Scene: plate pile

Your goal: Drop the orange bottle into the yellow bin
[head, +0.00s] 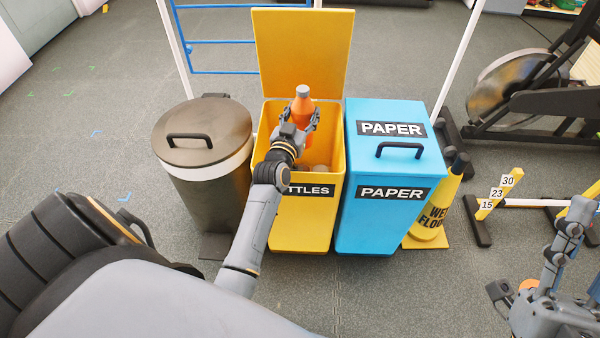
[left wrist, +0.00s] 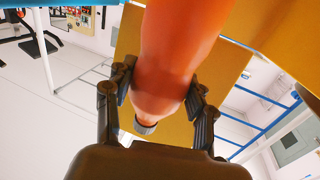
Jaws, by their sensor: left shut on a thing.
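The orange bottle (head: 302,107) with a grey cap is held upright over the open mouth of the yellow bin (head: 299,232). My left gripper (head: 299,119) is shut on it. In the left wrist view the bottle (left wrist: 178,45) lies between both fingers of the gripper (left wrist: 160,98), its grey cap end pointing down in that picture. The bin's lid (head: 303,50) stands open at the back. My left arm hides part of the bin's front label, which shows "TTLES".
A dark metal bin (head: 205,185) with a closed lid stands left of the yellow bin. A closed blue PAPER bin (head: 385,225) stands on the right. A yellow wet-floor sign (head: 436,212) and exercise equipment (head: 520,95) are further right. Round items show inside the yellow bin.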

